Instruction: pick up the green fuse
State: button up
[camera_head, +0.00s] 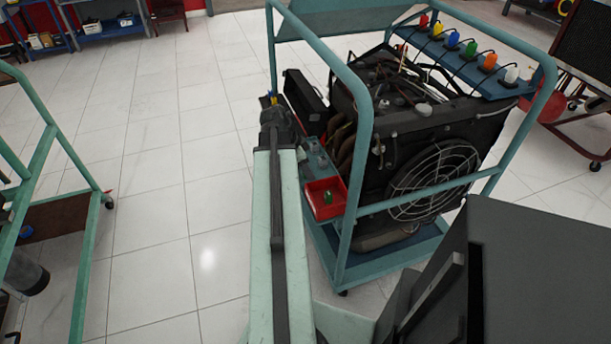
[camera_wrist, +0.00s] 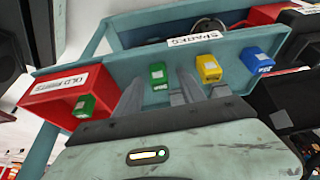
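In the wrist view a green fuse (camera_wrist: 158,75) stands on the teal tray (camera_wrist: 125,70) labelled SPARES. A second green fuse (camera_wrist: 86,106) lies in the red bin (camera_wrist: 50,100) with a white label; it also shows in the head view (camera_head: 328,197). My gripper (camera_wrist: 158,92) is open and empty, its grey fingers spread apart and pointing at the tray. The spare green fuse appears between the fingertips, slightly beyond them; I cannot tell whether they touch it. In the head view my arm hides the fingers and this fuse.
A yellow fuse (camera_wrist: 208,68) and a blue fuse (camera_wrist: 256,60) stand right of the spare green one. The engine trainer's teal frame (camera_head: 362,150) rises close to my arm. Open tiled floor (camera_head: 150,200) lies to the left.

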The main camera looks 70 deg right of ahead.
grip_shut()
jog(key=shift+r, duration=0.15)
notch_tip(320, 180, up, 10)
jog(key=p, duration=1)
